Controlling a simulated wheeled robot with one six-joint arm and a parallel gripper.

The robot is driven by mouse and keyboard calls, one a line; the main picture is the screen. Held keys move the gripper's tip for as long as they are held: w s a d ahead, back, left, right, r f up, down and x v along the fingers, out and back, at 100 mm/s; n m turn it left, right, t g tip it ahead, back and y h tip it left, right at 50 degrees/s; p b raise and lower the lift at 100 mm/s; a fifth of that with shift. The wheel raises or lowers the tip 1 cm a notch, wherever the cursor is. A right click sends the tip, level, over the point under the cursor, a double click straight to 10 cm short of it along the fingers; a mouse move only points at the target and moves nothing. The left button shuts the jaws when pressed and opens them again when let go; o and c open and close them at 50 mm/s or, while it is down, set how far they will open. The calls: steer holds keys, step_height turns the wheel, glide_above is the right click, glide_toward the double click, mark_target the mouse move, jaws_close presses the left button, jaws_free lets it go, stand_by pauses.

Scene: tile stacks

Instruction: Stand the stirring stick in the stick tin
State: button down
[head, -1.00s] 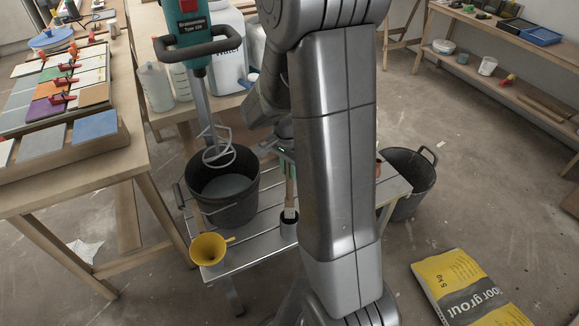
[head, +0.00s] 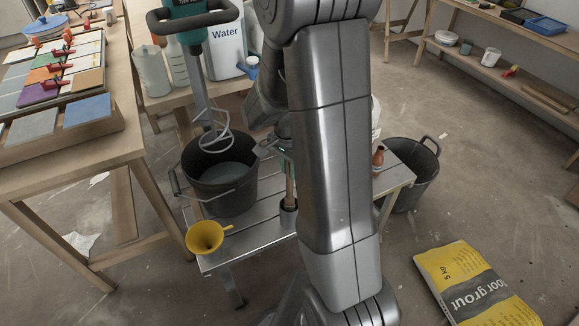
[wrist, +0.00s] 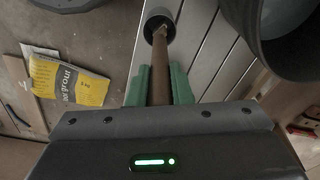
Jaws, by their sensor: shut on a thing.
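The stirring stick (wrist: 160,55) is a brown wooden rod. My gripper (wrist: 160,70) is shut on it with green fingers, one on each side. In the head view the stick (head: 290,184) hangs roughly upright below my gripper (head: 284,150), which my arm partly hides. The stick tin (head: 289,216) is a small dark cup on the slatted metal bench, directly under the stick. In the wrist view the stick's far end reaches into the dark mouth of the tin (wrist: 150,28). How deep it reaches is hard to tell.
A black bucket (head: 222,200) with a mixer whisk stands left of the tin. A reddish-brown bottle (head: 378,158) stands right of my arm. A grout bag (head: 470,285) lies on the floor.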

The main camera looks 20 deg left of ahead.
steer(key=c, duration=1.2)
jaws_free()
steer(key=shift+c, duration=0.2)
steer(key=r+p, duration=0.1)
steer(key=r, duration=0.6)
steer(key=r+p, duration=0.1)
steer(key=r, duration=0.6)
steer(key=shift+s+a, duration=0.1)
steer(key=shift+s, duration=0.1)
steer(key=shift+f, duration=0.2)
step_height(320, 180, down, 11)
steer(key=shift+w, duration=0.2)
